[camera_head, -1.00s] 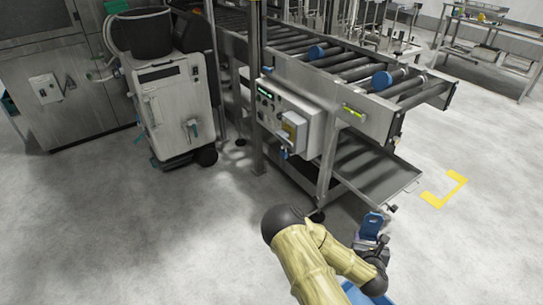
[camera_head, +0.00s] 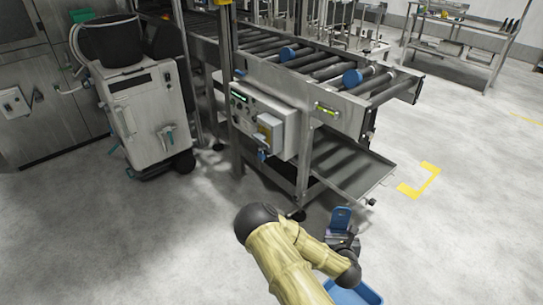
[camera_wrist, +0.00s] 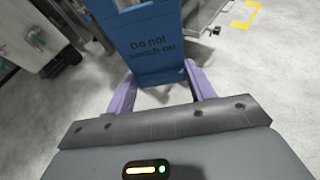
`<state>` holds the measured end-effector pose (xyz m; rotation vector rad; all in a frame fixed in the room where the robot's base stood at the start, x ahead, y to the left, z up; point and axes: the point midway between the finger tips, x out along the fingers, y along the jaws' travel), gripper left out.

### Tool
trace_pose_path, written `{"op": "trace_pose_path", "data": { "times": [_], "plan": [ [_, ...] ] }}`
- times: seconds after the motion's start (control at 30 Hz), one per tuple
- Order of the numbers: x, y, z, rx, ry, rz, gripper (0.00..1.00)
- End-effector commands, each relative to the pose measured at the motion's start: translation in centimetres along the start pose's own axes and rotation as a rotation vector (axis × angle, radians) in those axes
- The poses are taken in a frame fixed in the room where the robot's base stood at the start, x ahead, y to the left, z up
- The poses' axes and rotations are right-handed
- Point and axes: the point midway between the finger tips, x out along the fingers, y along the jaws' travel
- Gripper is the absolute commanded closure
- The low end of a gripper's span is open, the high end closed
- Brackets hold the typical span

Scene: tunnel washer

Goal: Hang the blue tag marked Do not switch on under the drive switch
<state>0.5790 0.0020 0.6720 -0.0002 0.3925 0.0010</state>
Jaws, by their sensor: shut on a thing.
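The blue tag marked "Do not switch on" (camera_wrist: 155,45) is upright between the fingers of my gripper in the wrist view. My gripper (camera_wrist: 160,88) is shut on its lower part. In the head view the tag (camera_head: 341,219) shows above my gripper (camera_head: 342,238), low and in front of the conveyor. The control box (camera_head: 268,121) on the conveyor frame carries small controls and a yellowish part with a blue item below it. The drive switch cannot be told apart clearly at this size. The tag is apart from the box.
A roller conveyor (camera_head: 330,70) with blue round parts stands behind the box, with a grey tray (camera_head: 345,165) under it. A wheeled grey unit (camera_head: 143,112) stands left. A blue bin (camera_head: 355,294) is beside my arm.

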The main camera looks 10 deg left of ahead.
Motion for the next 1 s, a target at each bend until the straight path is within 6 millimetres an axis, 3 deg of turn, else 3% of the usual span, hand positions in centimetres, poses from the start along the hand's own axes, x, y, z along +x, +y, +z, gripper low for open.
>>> {"op": "trace_pose_path", "data": {
  "times": [0.27,0.47,1.0],
  "plan": [
    [-0.1,0.0,0.1,0.0,0.0,0.0,0.68],
    [-1.2,0.2,0.6,0.002,0.004,0.002,0.68],
    [-9.8,0.4,2.6,0.006,0.007,0.0,0.68]
  ]
}}
